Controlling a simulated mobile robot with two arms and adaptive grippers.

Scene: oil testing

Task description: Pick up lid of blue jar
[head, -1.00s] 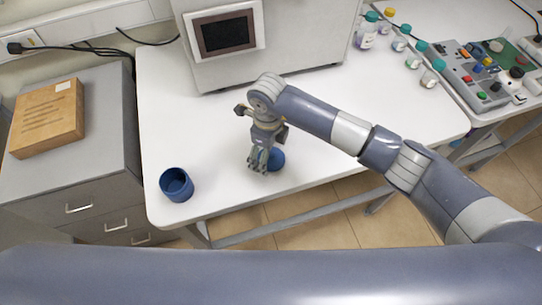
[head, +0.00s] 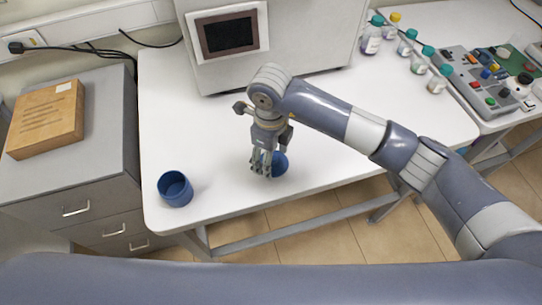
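The open blue jar (head: 175,189) stands upright near the front left corner of the white table. Its round blue lid (head: 280,164) lies on the table to the right of the jar, near the front edge. My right gripper (head: 262,172) points down at the lid's left side and hides part of it. The fingertips are close to the table top. I cannot tell whether the fingers touch the lid or are closed on it. My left gripper is not in view.
A grey machine (head: 285,70) with a dark screen stands at the back of the table. Several small bottles (head: 405,44) and a control panel (head: 488,78) are at the right. A wooden box (head: 45,120) lies on the grey cabinet (head: 105,150). The table around the jar is clear.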

